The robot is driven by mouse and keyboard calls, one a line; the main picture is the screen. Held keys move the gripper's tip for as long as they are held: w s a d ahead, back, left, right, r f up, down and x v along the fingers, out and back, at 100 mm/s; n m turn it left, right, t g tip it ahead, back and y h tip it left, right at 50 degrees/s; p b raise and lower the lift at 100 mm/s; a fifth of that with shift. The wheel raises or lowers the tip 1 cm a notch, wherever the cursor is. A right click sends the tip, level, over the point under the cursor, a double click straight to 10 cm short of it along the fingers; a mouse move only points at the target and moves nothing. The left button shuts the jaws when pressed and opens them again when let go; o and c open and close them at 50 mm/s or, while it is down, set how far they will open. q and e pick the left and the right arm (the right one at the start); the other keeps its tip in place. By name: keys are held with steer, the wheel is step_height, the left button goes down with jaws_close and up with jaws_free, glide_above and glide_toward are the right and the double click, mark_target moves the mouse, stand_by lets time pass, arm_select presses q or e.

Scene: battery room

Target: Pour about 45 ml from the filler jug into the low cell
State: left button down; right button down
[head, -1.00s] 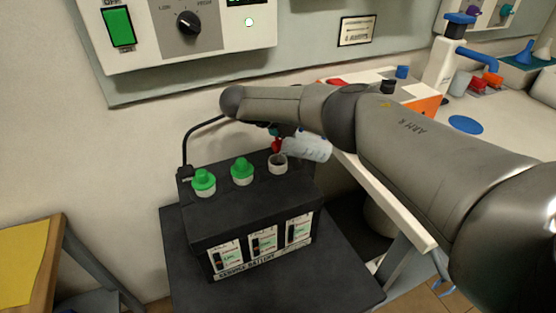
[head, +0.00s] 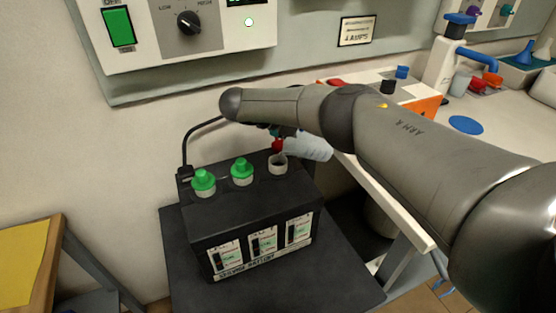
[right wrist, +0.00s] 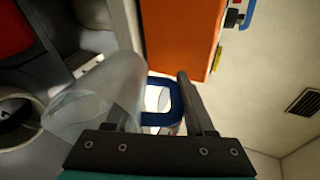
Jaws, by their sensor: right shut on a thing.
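The filler jug (head: 309,147) is clear and tilted far over in the head view, its mouth end close to the open cell. The low cell (head: 278,163) is the uncapped right-hand neck on the black battery (head: 250,215). In the right wrist view, the jug body (right wrist: 105,95) is beside a round opening (right wrist: 18,108) at the left edge. My right gripper (right wrist: 158,108) is shut on the jug's blue handle; the arm mostly hides it in the head view. I cannot make out the liquid or any stream. My left gripper is not in view.
Two green caps (head: 242,171) (head: 203,182) sit on the other cells. A black cable (head: 185,145) rises at the battery's back left. The charger panel (head: 170,30) hangs above. A white bench (head: 385,195) stands at the right, and a yellow-topped table (head: 22,262) at the left.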

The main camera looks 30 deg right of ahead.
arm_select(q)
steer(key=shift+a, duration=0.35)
arm_select(e)
steer(key=shift+a+r, duration=0.1)
steer(key=shift+r, duration=0.1)
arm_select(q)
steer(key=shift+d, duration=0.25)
arm_select(e)
steer(key=shift+a+r+h, duration=0.1)
steer(key=shift+r+h, duration=0.1)
steer(key=shift+h, duration=0.2)
stand_by(0.6)
